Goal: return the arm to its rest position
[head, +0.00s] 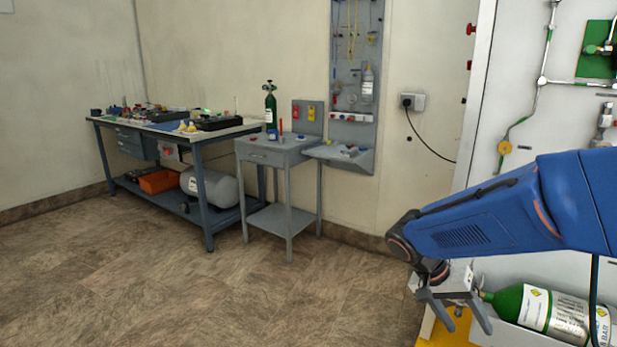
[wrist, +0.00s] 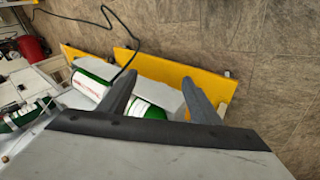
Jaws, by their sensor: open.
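My blue arm reaches in from the right edge of the head view, with my gripper (head: 455,312) at its lower end. The gripper points downward with its two grey fingers spread apart and nothing seen between them. In the head view it appears in front of the left end of a green and white gas cylinder (head: 545,312). In the wrist view both fingers (wrist: 155,92) show wide apart. The cylinder (wrist: 150,114) appears beyond them, partly hidden by the left finger. I cannot tell how far the fingers are from it.
The cylinder lies in a grey tray over a yellow base (head: 432,330). A white panel (head: 520,80) with pipes and valves stands behind the arm. A workbench (head: 215,135) and a small grey table (head: 280,146) stand along the wall. The floor (head: 170,290) at left is clear.

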